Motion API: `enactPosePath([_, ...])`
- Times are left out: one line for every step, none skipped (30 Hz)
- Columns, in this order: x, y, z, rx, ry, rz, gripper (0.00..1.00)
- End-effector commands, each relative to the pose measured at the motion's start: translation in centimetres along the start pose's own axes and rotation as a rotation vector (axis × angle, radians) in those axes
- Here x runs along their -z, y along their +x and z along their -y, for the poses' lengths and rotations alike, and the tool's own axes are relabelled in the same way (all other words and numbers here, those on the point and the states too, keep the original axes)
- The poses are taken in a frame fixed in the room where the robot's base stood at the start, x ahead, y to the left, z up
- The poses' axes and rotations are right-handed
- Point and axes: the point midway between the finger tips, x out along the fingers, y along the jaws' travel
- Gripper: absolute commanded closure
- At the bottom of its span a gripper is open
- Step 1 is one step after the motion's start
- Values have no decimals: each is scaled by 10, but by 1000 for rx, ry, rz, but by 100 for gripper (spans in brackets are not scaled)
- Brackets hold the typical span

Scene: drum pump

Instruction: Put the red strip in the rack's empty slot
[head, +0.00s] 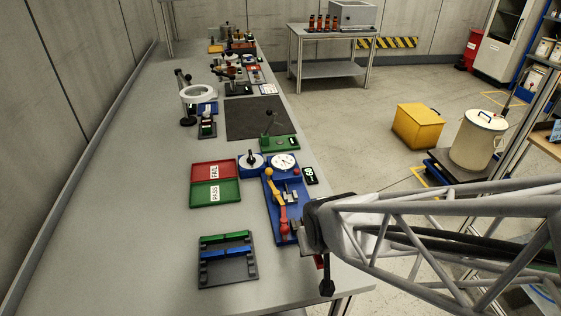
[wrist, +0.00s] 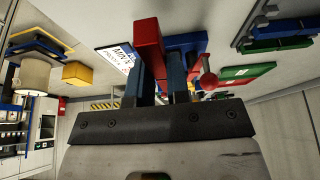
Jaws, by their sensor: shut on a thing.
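The red strip (wrist: 148,45) is held between the two fingers of my gripper (wrist: 154,85) in the wrist view. In the head view only a small red end (head: 320,262) shows below my gripper (head: 312,245), which is over the bench's right edge, to the right of the rack. The dark rack (head: 228,272) lies on the bench at the front. It holds a green strip (head: 225,237) at the back and a blue strip (head: 226,252) in front of it. The front slot looks empty. The rack also shows in the wrist view (wrist: 262,45) at upper right.
A blue fixture (head: 272,205) with a red lever (head: 283,222) stands just left of my gripper. The red FAIL and green PASS trays (head: 232,192) lie behind the rack. A dial gauge (head: 284,161) stands beyond. Bare bench surrounds the rack's left side.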

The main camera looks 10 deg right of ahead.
Motion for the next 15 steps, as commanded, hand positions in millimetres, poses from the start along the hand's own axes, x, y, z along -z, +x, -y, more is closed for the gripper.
enactPosePath([0,0,0,0,0,0,100])
enactPosePath([0,0,0,0,0,0,100])
enactPosePath([0,0,0,0,0,0,100])
enactPosePath([0,0,0,0,0,0,100])
enactPosePath([0,0,0,0,0,0,100])
enactPosePath([1,-1,0,0,0,-1,100])
enactPosePath([1,-1,0,0,0,-1,100])
enactPosePath([1,-2,0,0,0,-1,100])
enactPosePath([2,-3,0,0,0,-1,100])
enactPosePath([2,-4,0,0,0,-2,100])
enactPosePath([2,-5,0,0,0,-2,100])
enactPosePath([3,-6,0,0,0,-1,100])
enactPosePath([3,-7,0,0,0,-1,100])
enactPosePath([4,-9,0,0,0,-1,100])
enactPosePath([4,-10,0,0,0,0,100])
